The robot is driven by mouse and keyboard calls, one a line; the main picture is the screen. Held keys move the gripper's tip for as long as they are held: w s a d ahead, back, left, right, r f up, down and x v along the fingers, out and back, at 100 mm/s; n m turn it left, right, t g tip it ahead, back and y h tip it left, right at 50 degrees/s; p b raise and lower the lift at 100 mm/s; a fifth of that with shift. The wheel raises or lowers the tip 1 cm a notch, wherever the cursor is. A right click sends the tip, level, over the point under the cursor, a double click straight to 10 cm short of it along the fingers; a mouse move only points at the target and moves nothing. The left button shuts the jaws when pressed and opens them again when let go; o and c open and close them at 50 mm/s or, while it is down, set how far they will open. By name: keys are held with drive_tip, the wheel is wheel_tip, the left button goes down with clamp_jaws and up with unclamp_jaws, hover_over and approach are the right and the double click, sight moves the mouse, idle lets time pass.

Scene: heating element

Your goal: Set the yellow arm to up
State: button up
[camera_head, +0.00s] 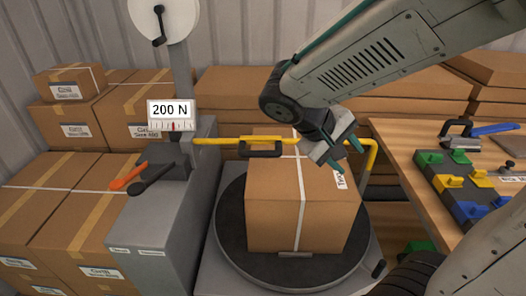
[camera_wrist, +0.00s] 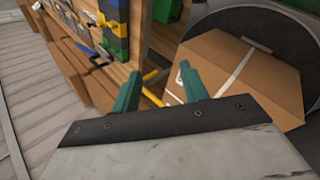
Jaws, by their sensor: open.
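The yellow arm (camera_head: 218,141) runs roughly level from the grey machine, behind and across the top of the cardboard box (camera_head: 270,205). It carries a black handle (camera_head: 260,150), and its right end (camera_head: 373,157) bends downward. My gripper (camera_head: 345,156) is open, over the right side of the box and near the bent end. My wrist and gripper hide part of the arm. In the wrist view, yellow bar pieces (camera_wrist: 151,97) show between the open fingers of my gripper (camera_wrist: 162,90). I cannot tell whether the fingers touch the yellow arm.
The box stands on a dark round turntable (camera_head: 228,230). A grey machine (camera_head: 150,235) has an orange lever (camera_head: 128,178), a black lever (camera_head: 152,178) and a "200 N" display (camera_head: 171,110). A wooden workbench (camera_head: 400,140) with coloured blocks is at right. Stacked boxes (camera_head: 95,115) fill the left.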

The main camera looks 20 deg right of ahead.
drive_tip(key=w+a+f+n+t+h, duration=0.1)
drive_tip(key=w+f+n+t+h, duration=0.15)
drive_tip(key=w, duration=0.45)
drive_tip(key=n+t, duration=0.7)
drive_tip(key=t, duration=0.3)
approach(259, 156)
drive_tip(key=shift+g+h, duration=0.25)
drive_tip(key=shift+h, duration=0.1)
drive_tip(key=x, duration=0.5)
drive_tip(key=shift+w+d, duration=0.2)
drive_tip(key=shift+w, duration=0.15)
drive_tip(key=shift+w+f, duration=0.15)
drive_tip(key=shift+w, duration=0.1)
drive_tip(key=x, duration=0.7)
drive_tip(key=shift+w+d, duration=0.1)
clamp_jaws()
